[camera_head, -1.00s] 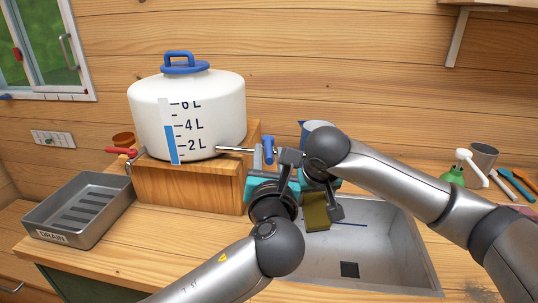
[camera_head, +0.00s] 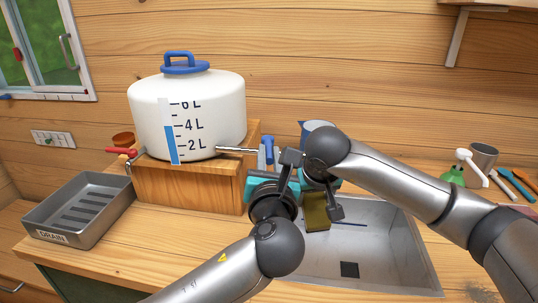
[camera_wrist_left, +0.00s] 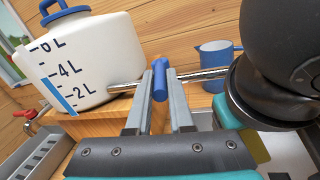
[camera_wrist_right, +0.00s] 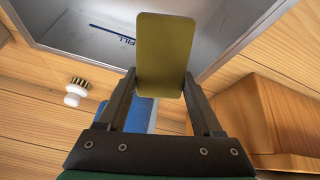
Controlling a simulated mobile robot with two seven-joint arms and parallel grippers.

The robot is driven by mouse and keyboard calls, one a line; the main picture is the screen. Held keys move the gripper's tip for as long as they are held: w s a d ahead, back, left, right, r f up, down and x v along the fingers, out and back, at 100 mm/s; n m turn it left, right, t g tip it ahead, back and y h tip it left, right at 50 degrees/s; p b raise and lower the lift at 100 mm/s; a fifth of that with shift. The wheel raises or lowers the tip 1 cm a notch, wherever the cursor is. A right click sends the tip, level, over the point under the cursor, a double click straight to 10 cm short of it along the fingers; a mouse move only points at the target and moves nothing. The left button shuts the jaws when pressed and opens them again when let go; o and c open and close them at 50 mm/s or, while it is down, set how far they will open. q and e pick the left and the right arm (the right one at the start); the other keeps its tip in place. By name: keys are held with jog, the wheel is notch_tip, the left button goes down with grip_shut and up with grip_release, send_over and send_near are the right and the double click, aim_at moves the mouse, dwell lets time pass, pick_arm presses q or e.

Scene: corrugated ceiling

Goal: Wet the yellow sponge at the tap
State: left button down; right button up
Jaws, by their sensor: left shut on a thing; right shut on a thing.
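The yellow sponge (camera_head: 316,212) hangs over the sink (camera_head: 385,255); it looks olive in the shade. My right gripper (camera_wrist_right: 160,92) is shut on the sponge (camera_wrist_right: 166,45), which stands out beyond its fingertips. My left gripper (camera_wrist_left: 159,78) is shut on the blue tap handle (camera_wrist_left: 160,82). The handle also shows in the head view (camera_head: 269,150), at the end of the metal tap pipe (camera_head: 235,149). The pipe comes from the white water tank (camera_head: 190,105), whose blue gauge reads near 4 L. The tap outlet is hidden behind my grippers, and I see no water stream.
The tank stands on a wooden block (camera_head: 180,188). A grey drain tray (camera_head: 85,205) is at the left, by a red lever (camera_head: 121,151). A blue jug (camera_head: 318,126) stands behind my right wrist. A green bottle (camera_head: 453,176) and a grey cup (camera_head: 483,156) are at the right.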

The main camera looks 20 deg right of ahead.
pick_arm(q)
jog(key=shift+d, duration=0.1)
dwell(0.6)
jog(key=shift+s+d+n+y, duration=0.1)
jog(key=shift+d+n+y, duration=0.1)
jog(key=shift+n+y, duration=0.5)
jog(key=c, duration=0.8)
grip_release()
jog(key=v, duration=1.2)
jog(key=shift+f, duration=0.2)
jog(key=shift+d, duration=0.15)
